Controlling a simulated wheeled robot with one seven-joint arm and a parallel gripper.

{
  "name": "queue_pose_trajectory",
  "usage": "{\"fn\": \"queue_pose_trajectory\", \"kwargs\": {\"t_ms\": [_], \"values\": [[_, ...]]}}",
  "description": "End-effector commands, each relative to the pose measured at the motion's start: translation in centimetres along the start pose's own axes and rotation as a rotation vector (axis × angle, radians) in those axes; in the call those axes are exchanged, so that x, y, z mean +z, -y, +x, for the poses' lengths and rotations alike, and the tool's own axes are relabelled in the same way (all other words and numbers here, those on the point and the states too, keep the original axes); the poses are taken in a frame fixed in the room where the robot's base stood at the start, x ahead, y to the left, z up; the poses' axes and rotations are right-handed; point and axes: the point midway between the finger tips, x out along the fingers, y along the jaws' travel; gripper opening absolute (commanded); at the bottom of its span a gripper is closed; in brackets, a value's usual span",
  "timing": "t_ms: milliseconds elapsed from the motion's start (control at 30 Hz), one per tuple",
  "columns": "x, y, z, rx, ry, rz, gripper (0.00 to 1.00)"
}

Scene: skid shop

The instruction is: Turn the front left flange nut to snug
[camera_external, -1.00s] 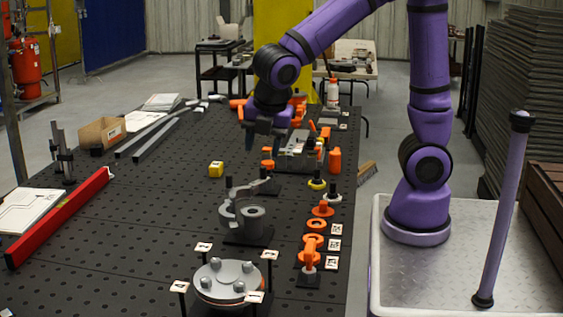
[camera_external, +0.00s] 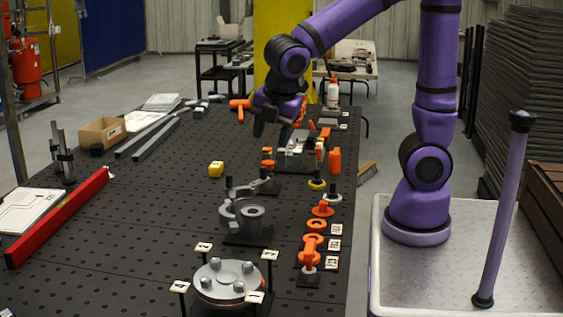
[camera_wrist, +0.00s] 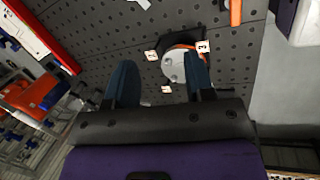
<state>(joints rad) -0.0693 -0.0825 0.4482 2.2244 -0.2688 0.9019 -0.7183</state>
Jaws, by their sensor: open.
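The round grey flange (camera_external: 228,281) stands on the black perforated table at the front, with several grey nuts on top and an orange layer under its rim. Small white numbered tags on black posts surround it. The front left nut (camera_external: 211,284) shows on its top face. My gripper (camera_external: 264,128) hangs over the far part of the table, well behind and above the flange, open and empty. In the wrist view the two dark fingers of my gripper (camera_wrist: 160,85) are spread, and the flange (camera_wrist: 172,67) shows between and beyond them, partly covered by the right finger.
A grey clamp fixture (camera_external: 250,215) stands behind the flange. Orange parts (camera_external: 310,250) line the right edge. The table's left middle is mostly clear.

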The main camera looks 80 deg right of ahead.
Motion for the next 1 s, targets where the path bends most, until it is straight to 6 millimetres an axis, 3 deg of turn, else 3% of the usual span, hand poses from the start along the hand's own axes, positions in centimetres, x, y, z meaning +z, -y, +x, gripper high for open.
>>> {"fn": "queue_pose_trajectory", "kwargs": {"t_ms": [167,500,700,833,1000], "values": [[-3.1,-0.2,1.8,-0.031,0.01,-0.16,0.49],[-13.3,1.0,6.7,-0.111,-0.046,-0.67,0.49],[-18.8,2.5,8.5,-0.139,-0.137,-0.934,0.49],[-21.4,3.4,9.1,-0.145,-0.195,-1.055,0.49],[-23.1,3.9,9.3,-0.144,-0.239,-1.135,0.49]]}}
